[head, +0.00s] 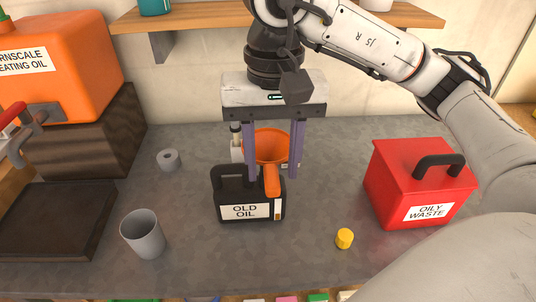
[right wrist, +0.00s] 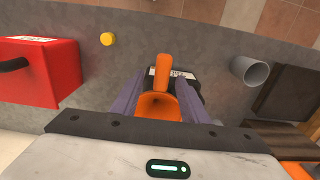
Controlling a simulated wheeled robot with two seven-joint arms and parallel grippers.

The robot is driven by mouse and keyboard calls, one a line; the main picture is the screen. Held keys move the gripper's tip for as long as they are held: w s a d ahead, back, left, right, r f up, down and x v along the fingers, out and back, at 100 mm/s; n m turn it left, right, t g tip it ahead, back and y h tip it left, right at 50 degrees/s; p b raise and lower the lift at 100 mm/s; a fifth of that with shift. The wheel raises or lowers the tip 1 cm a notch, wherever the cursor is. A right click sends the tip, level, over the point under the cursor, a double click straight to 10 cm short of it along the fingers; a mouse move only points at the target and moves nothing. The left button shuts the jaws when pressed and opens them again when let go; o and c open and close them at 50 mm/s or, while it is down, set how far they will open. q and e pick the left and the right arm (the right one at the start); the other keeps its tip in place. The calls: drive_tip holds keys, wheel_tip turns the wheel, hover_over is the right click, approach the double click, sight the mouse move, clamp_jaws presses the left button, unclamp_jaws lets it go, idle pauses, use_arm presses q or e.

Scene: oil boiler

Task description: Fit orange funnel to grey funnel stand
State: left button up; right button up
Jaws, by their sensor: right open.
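The orange funnel (head: 265,146) is at the middle of the bench, just behind the black OLD OIL can (head: 234,196), with its handle pointing toward the front of the bench. My right gripper (head: 272,180) points down over it, open, with one purple finger on each side of the funnel. In the right wrist view, the funnel (right wrist: 158,106) also lies between the spread fingers. I cannot tell whether the fingers touch it or what supports it. The likely grey stand is an upright hollow grey cylinder (head: 143,236) at the front left. My left gripper is not in view.
A small grey ring-shaped piece (head: 168,160) lies behind the cylinder. A red OILY WASTE box (head: 420,183) stands at the right. A small yellow cap (head: 344,238) lies at the front. An orange oil tank (head: 70,70) and dark block (head: 85,140) stand at the left.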

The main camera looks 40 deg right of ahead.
wheel_tip(320, 180, down, 3)
drive_tip(key=shift+w+r, duration=0.1)
drive_tip(key=shift+w, duration=0.05)
drive_tip(key=shift+f, duration=0.55)
drive_tip(key=shift+c, duration=1.2)
clamp_jaws()
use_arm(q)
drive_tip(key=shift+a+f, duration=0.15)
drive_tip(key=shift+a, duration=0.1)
